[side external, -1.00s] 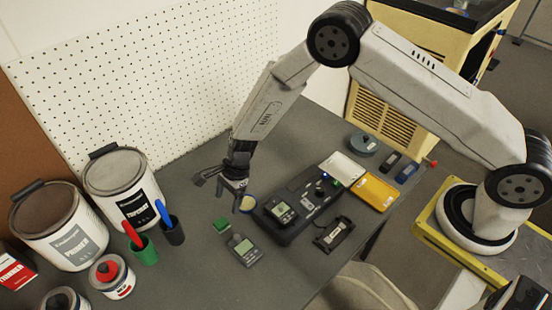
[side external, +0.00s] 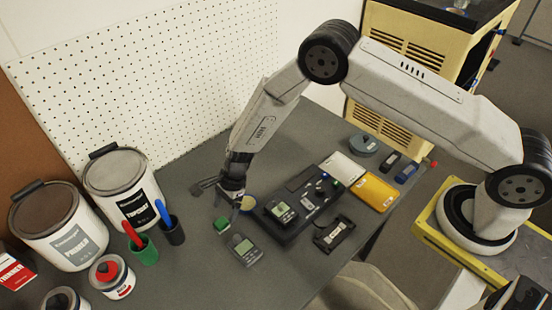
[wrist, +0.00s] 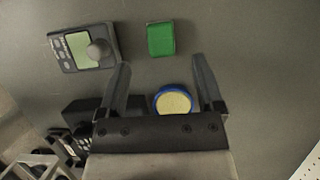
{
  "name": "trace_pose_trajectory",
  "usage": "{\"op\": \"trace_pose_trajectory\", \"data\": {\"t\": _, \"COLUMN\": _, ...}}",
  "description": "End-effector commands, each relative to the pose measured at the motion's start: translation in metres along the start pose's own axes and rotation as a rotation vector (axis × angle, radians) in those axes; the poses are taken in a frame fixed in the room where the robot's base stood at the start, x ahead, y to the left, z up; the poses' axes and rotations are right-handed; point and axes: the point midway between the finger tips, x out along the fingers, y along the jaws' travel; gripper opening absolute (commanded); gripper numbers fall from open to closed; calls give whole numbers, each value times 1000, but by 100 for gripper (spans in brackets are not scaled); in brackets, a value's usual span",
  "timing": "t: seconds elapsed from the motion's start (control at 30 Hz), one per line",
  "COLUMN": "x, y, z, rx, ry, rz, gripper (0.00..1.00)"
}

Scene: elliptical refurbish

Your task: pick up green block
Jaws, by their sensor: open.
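The green block (side external: 221,224) lies on the grey table, just beyond the top edge of a handheld meter (side external: 243,247). In the wrist view the green block (wrist: 161,39) sits ahead of the fingertips, roughly centred between them. My gripper (side external: 222,200) is open and empty, above the table and close to the block. In the wrist view both fingers of my gripper (wrist: 160,72) are spread apart, with a round blue-rimmed yellow disc (wrist: 173,102) showing between them.
The meter (wrist: 84,48) lies left of the block in the wrist view. A black device station (side external: 301,207), a yellow tray (side external: 376,191) and pen cups (side external: 146,252) stand nearby. Paint cans (side external: 124,188) are at the left. The table around the block is mostly clear.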

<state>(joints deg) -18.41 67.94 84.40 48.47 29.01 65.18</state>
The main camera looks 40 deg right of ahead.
Motion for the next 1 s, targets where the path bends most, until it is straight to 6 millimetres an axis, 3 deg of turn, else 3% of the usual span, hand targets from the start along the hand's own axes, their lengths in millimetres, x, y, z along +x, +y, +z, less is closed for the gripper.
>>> {"op": "trace_pose_trajectory", "data": {"t": 0.5, "x": 45, "y": -1, "z": 0, "rx": 0, "ry": 2, "rz": 0, "gripper": 85}}
{"op": "trace_pose_trajectory", "data": {"t": 1.0, "x": 48, "y": -1, "z": 0, "rx": 0, "ry": 2, "rz": 0, "gripper": 85}}
